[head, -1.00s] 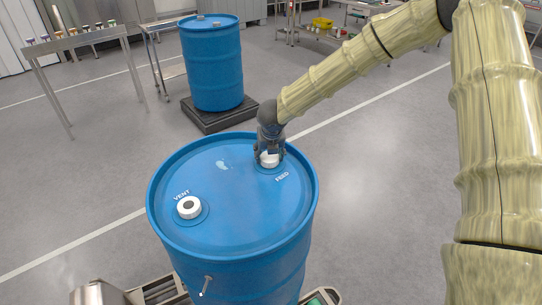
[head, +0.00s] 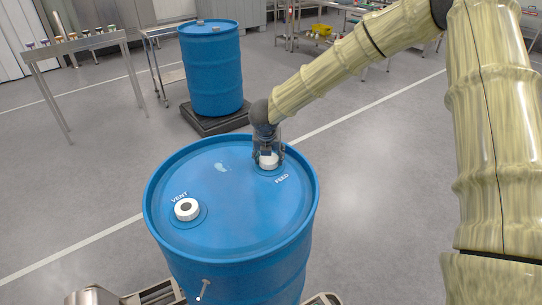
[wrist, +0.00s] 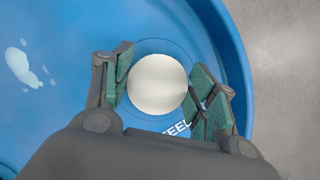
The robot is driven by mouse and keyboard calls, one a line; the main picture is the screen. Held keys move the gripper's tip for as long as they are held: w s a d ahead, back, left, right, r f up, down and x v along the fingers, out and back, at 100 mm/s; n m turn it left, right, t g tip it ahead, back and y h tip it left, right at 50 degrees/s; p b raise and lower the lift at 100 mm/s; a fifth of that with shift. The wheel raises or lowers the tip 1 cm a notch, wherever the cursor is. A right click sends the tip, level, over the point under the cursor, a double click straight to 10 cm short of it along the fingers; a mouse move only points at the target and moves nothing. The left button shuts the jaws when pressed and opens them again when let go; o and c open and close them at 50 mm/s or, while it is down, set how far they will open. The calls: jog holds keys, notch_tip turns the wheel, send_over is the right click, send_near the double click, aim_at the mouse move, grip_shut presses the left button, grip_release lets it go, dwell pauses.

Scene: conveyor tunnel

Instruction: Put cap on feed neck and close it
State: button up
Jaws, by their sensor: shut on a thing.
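A white round cap (wrist: 157,84) sits between the green-padded fingers of my gripper (wrist: 160,95) in the wrist view. In the head view my gripper (head: 267,156) points down over the feed neck, beside the FEED label (head: 282,179) on the blue drum (head: 235,225). The white piece (head: 269,161) shows between the fingers there. The cap covers the neck from above, so I cannot tell how it is seated on it. The vent neck (head: 187,209), white with a dark opening, stands at the left of the drum top.
Another blue drum (head: 213,75) stands on a dark pallet behind. A metal table (head: 75,44) with several small items is at the back left. A pale wet patch (head: 221,168) lies on the drum top. A small tap (head: 204,287) sticks out from the drum's front.

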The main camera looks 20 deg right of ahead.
jog(key=shift+a, duration=0.3)
jog(key=m+h+b, duration=0.1)
jog(key=m+b, duration=0.1)
jog(key=m, duration=0.2)
jog(key=shift+g, duration=0.4)
jog(key=shift+r+m+h, duration=0.1)
jog(key=shift+m+h, duration=0.2)
jog(key=shift+m, duration=0.3)
jog(key=shift+d, duration=0.1)
jog(key=shift+w, duration=0.1)
jog(key=shift+m+g+h+b, duration=0.3)
jog(key=shift+m+g+b, duration=0.15)
jog(key=shift+m, duration=0.75)
jog(key=shift+r+m+g, duration=0.1)
jog(key=shift+m+g, duration=0.45)
jog(key=shift+m, duration=0.85)
jog(key=m+g, duration=0.2)
jog(key=m, duration=0.3)
jog(key=shift+d, duration=0.1)
